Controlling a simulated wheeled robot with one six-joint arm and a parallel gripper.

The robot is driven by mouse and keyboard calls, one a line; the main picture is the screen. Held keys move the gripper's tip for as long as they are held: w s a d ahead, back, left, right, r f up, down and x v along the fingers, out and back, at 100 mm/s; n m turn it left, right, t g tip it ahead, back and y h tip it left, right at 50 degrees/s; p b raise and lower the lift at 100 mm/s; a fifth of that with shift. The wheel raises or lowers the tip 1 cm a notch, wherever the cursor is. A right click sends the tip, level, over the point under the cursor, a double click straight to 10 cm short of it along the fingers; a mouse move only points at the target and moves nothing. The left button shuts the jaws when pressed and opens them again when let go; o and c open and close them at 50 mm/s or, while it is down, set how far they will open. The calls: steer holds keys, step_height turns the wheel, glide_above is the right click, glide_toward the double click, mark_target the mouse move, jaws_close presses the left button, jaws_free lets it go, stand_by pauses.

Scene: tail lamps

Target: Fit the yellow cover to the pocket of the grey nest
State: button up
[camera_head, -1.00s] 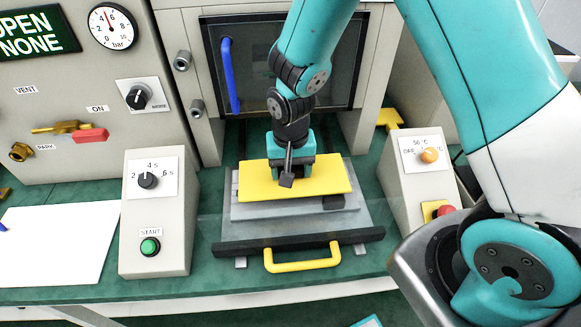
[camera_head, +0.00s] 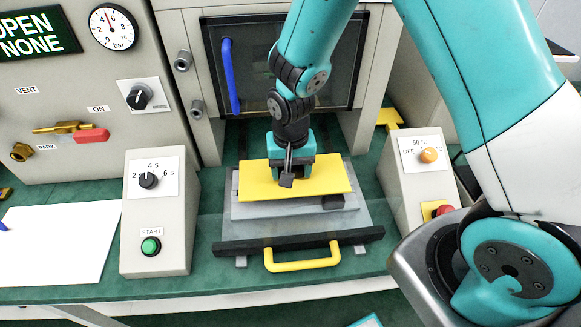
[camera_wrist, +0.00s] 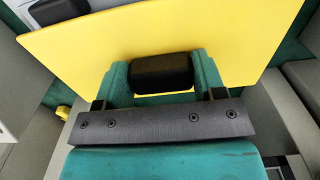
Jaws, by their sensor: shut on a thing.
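The yellow cover (camera_head: 325,181) is a flat plate with a dark grip block on top. It lies level over the grey nest (camera_head: 290,211), and its left front edge shows the nest's grey side below it. I cannot tell whether it is seated in the pocket, which the cover hides. My gripper (camera_head: 291,177) is shut on the cover's block from above. In the wrist view the cover (camera_wrist: 230,40) fills the upper middle, and the dark block (camera_wrist: 165,74) sits between the fingers of my gripper (camera_wrist: 163,85).
The nest rests on a grey sliding tray (camera_head: 225,229) with a yellow handle (camera_head: 302,258). A control box with a green button (camera_head: 151,246) stands left, another with an orange knob (camera_head: 429,156) right. Behind is a chamber with a blue handle (camera_head: 230,76).

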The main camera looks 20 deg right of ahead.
steer(key=shift+f, duration=0.15)
steer(key=shift+f+b, duration=0.4)
steer(key=shift+f, duration=0.05)
steer(key=shift+r+p, duration=0.15)
steer(key=shift+p, duration=0.2)
stand_by(0.6)
steer(key=shift+r+p, duration=0.45)
steer(key=shift+r, duration=0.05)
stand_by(1.6)
steer(key=shift+f, duration=0.2)
steer(key=shift+f, duration=0.4)
steer(key=shift+f, duration=0.15)
stand_by(0.6)
